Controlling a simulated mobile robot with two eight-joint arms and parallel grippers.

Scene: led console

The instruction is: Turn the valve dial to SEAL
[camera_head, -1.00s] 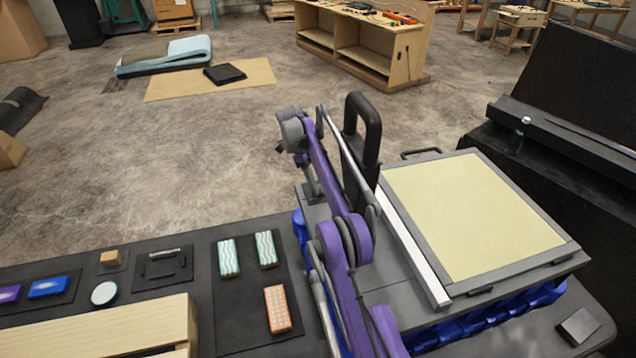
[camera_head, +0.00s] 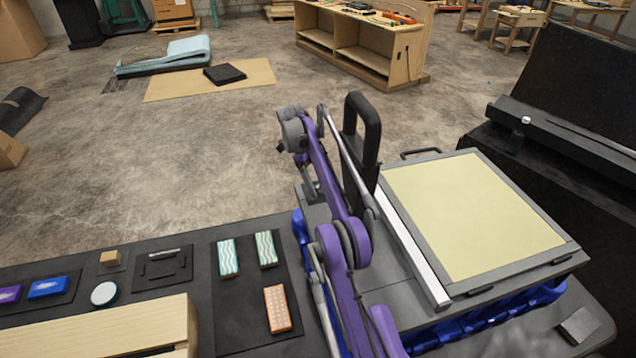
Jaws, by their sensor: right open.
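No valve dial and no SEAL marking can be made out in the head view. My right arm is purple and grey and reaches up from the bottom edge, over the left side of a grey machine (camera_head: 408,268) with a pale yellow panel. My right gripper (camera_head: 309,188) is at the far end of the arm, small and partly covered by its own links, beside the machine's left edge. It is open, and nothing shows between its fingers. The arm hides part of the machine's left side. My left gripper is out of view.
A tall black handle (camera_head: 369,140) stands close right of my right arm. On the dark table are a white round disc (camera_head: 104,293), patterned blocks (camera_head: 277,309) and a wooden box (camera_head: 110,328). A black machine (camera_head: 580,110) stands at the right. Open floor lies beyond.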

